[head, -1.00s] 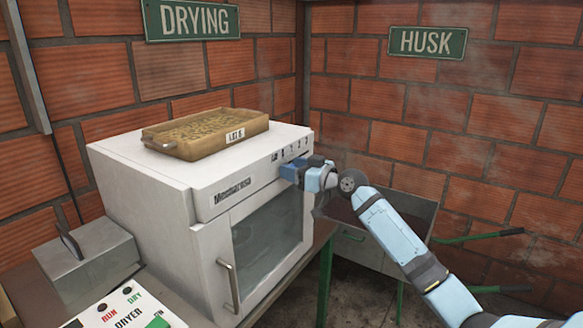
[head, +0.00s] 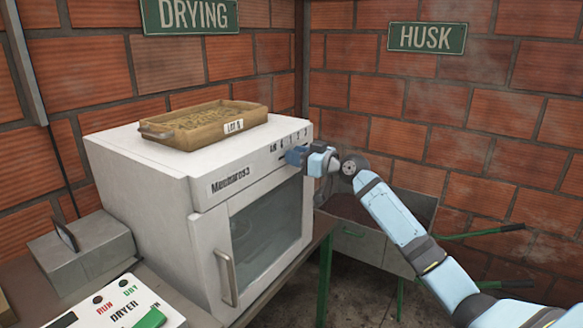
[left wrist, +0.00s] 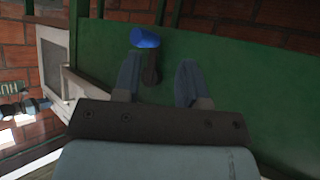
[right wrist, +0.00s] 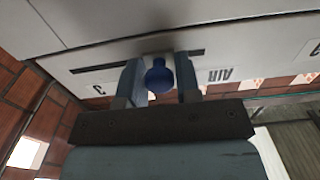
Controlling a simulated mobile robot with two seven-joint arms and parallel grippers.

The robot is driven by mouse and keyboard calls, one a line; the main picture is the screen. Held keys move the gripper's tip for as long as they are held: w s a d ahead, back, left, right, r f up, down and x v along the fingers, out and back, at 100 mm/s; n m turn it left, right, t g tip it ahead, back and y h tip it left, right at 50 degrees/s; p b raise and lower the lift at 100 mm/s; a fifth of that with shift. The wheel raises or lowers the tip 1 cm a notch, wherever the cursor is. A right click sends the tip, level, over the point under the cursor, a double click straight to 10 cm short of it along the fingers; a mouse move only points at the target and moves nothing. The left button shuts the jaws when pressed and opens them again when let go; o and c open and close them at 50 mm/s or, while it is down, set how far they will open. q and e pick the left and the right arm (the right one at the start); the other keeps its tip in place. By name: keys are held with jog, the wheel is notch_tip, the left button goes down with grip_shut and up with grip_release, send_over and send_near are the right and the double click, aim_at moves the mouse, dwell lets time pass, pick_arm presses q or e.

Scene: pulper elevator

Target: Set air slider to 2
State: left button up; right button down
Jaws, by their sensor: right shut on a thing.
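The air slider is a blue knob (right wrist: 158,76) in a dark slot on the front top panel of the white dryer (head: 150,175). My right gripper (head: 297,156) is at that panel, below the printed AIR scale (head: 289,141). In the right wrist view its fingers are shut on the knob, around the middle of the slot. My left gripper (left wrist: 158,80) is open and empty, near a green surface with another blue knob (left wrist: 145,37) on a dark stem.
A wooden tray of beans (head: 205,122) labelled LOT sits on the dryer. A metal box (head: 82,252) and a RUN/DRY panel (head: 120,303) are at lower left. A wheelbarrow (head: 350,245) stands right of the dryer, below my right arm.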

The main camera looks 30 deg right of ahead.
jog(key=d+b, duration=0.1)
jog(key=w+d+b, duration=0.1)
jog(key=d, duration=0.1)
jog(key=w+d+b, duration=0.1)
jog(key=shift+d, duration=0.35)
jog(key=c, duration=0.9)
grip_release()
pick_arm(q)
jog(key=shift+w+d+f+t+h, duration=0.2)
jog(key=shift+d+t+h, duration=0.1)
jog(key=shift+d, duration=0.1)
pick_arm(e)
jog(key=shift+s, duration=0.1)
pick_arm(q)
jog(key=shift+d+f+b, duration=0.1)
jog(key=shift+b, duration=0.25)
pick_arm(e)
jog(key=v, duration=1.3)
jog(key=shift+s+d, duration=0.1)
jog(key=shift+s, duration=0.25)
